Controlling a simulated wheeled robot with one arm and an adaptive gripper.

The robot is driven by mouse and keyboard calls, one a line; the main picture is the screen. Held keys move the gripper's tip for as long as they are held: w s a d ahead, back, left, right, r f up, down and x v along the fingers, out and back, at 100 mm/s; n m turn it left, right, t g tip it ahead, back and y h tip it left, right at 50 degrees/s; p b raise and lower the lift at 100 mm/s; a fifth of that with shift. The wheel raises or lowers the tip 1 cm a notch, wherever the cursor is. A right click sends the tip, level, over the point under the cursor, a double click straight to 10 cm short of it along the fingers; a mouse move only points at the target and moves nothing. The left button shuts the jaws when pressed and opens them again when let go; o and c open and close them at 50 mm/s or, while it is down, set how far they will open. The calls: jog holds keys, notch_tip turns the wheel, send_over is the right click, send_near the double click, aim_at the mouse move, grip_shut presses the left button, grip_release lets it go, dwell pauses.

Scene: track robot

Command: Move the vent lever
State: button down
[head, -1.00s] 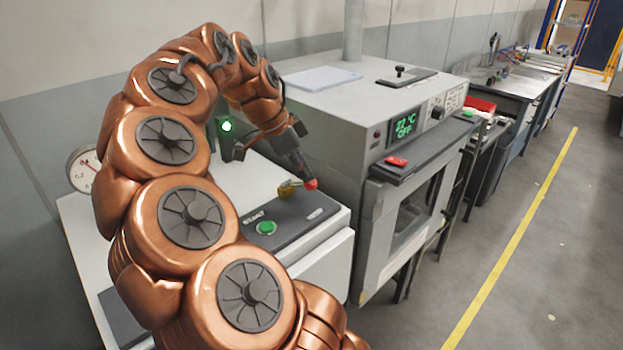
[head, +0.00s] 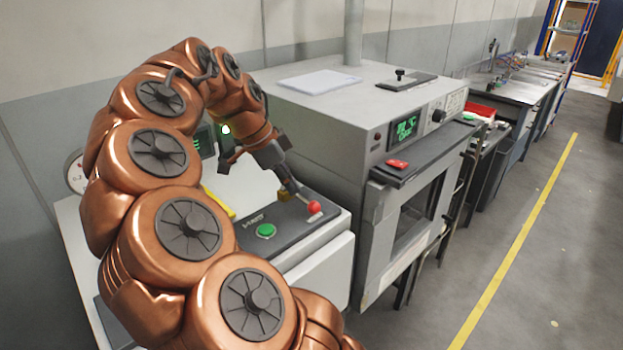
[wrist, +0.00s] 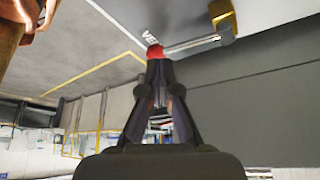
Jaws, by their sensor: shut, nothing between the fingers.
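The vent lever is a thin rod with a red knob (head: 314,207) and a yellow pivot block (head: 283,196), on the dark panel of the white cabinet. The knob points toward the panel's front right corner. My gripper (head: 297,190) is shut and empty, just behind the knob in the head view. In the wrist view the red knob (wrist: 155,52) shows right at the fingertips (wrist: 158,66), with the rod running right to the yellow block (wrist: 225,18). I cannot tell whether the fingers touch the knob.
A green button (head: 266,230) sits left of the lever on the same panel. A grey oven (head: 350,140) with a red-marked dark ledge stands close on the right. A round gauge (head: 74,172) is behind my arm. The floor (head: 540,250) at right is clear.

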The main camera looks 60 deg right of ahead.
jog(key=v, duration=1.1)
jog(key=shift+r, duration=0.25)
dwell(0.3)
jog(key=shift+w+a+r, duration=0.1)
jog(key=shift+a+r, duration=0.05)
jog(key=shift+r, duration=0.05)
dwell(0.4)
dwell(0.5)
jog(key=s+a+f+n+y, duration=0.1)
jog(key=s+a+f+n, duration=0.4)
jog(key=a+f+n, duration=0.2)
jog(key=s+a+f+n+t+y, duration=0.1)
jog(key=s+a+f+n, duration=0.4)
jog(key=a+n, duration=0.6)
jog(key=s+a+f+n+t+y, duration=0.1)
jog(key=s+a+f+n, duration=0.4)
jog(key=a+f+n, duration=0.4)
jog(key=a+f, duration=0.1)
jog(key=a, duration=0.1)
jog(key=shift+s+a+y, duration=0.2)
jog(key=shift+a+y, duration=0.1)
jog(key=shift+a, duration=0.1)
